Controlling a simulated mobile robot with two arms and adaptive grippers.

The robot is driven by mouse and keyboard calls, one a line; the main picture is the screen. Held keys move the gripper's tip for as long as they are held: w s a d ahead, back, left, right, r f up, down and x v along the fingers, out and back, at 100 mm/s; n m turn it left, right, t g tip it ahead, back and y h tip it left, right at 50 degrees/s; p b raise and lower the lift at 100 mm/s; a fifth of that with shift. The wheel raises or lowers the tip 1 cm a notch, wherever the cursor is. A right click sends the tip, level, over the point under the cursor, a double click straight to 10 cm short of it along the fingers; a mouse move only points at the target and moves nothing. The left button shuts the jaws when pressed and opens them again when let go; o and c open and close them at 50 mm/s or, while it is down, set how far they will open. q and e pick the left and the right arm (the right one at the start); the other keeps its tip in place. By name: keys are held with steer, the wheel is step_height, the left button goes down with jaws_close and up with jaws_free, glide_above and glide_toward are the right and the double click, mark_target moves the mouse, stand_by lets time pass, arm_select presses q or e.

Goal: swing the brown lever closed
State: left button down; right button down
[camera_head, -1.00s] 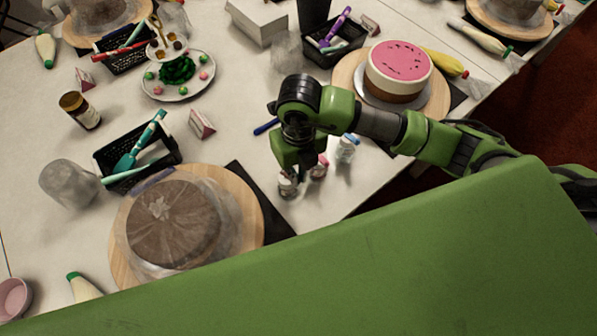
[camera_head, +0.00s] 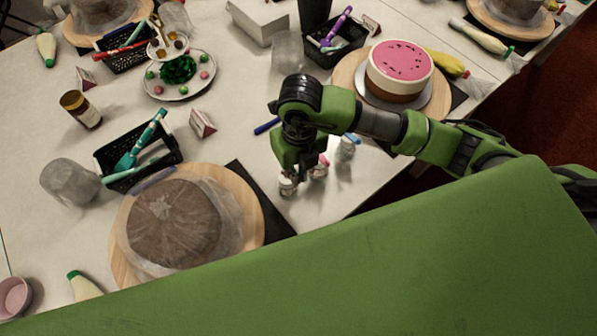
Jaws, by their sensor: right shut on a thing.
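I cannot make out a brown lever in the head view. My right gripper (camera_head: 299,174) is low over the table near its front edge, among small jars. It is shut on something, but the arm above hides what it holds. One small white jar (camera_head: 288,187) shows at its left fingertip and another jar (camera_head: 319,170) at its right. Whether they touch the fingers is unclear. My left gripper is not in view.
A third small jar (camera_head: 346,150) stands to the right. A wrapped brown cake (camera_head: 174,222) sits on a round wooden turntable (camera_head: 252,222) at the left. A pink-topped cake (camera_head: 400,62) is on another turntable (camera_head: 346,72). A black basket (camera_head: 170,158) holds tools.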

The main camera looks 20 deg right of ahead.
steer(key=c, duration=2.2)
jaws_free()
step_height(320, 180, up, 12)
steer(key=shift+d+r, duration=0.1)
